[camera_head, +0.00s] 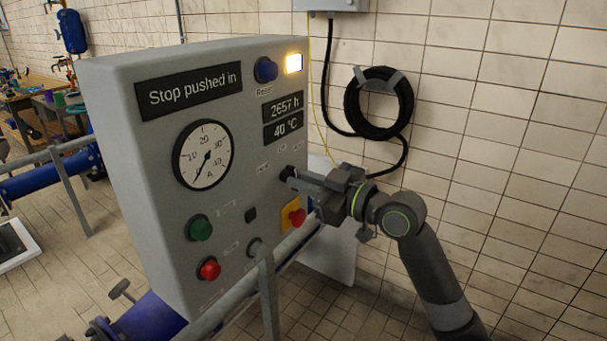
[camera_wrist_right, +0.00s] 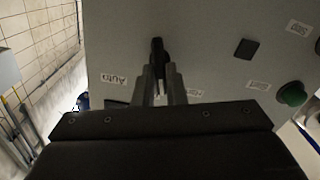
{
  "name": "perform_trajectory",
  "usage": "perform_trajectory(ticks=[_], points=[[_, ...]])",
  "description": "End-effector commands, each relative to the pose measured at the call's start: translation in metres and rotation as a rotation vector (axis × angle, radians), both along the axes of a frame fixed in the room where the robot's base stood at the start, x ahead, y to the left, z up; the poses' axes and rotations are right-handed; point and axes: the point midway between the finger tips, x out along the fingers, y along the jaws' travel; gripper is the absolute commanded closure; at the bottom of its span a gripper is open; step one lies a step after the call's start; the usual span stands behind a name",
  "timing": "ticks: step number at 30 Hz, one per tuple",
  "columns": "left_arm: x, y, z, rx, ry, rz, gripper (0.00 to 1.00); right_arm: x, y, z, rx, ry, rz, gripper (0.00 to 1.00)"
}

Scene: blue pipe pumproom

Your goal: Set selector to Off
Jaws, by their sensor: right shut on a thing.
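The grey control panel (camera_head: 130,90) stands in the middle of the head view. Its black selector knob (camera_head: 287,172) is on the right part of the face, partly hidden by my right gripper (camera_head: 296,181). In the right wrist view the selector (camera_wrist_right: 157,48) shows as a dark upright handle between the fingertips of my right gripper (camera_wrist_right: 158,78), which is shut on it. An "Auto" label (camera_wrist_right: 114,79) is at its left; another label, partly hidden, is at lower right. I cannot read which position the selector points to. My left gripper is not in view.
A red stop button (camera_head: 296,216) on a yellow plate is just below my right gripper. A display (camera_head: 189,90) reads "Stop pushed in". A green button (camera_head: 199,228), a red button (camera_head: 209,269) and a grey rail (camera_head: 266,300) are lower down.

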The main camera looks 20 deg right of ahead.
Motion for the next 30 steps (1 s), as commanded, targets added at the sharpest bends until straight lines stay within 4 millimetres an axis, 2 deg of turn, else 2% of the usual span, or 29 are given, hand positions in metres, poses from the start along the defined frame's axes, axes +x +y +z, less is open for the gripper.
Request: perform_trajectory(ticks=[3, 12, 30], points=[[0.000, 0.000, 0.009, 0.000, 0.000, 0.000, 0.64, 0.000, 0.000, 0.002, 0.068, 0.054, 0.001, 1.00], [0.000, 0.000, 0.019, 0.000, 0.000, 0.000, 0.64, 0.001, -0.001, 0.002, 0.191, 0.149, 0.000, 1.00], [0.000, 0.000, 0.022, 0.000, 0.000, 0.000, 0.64, 0.001, -0.001, 0.000, 0.233, 0.181, 0.000, 1.00]])
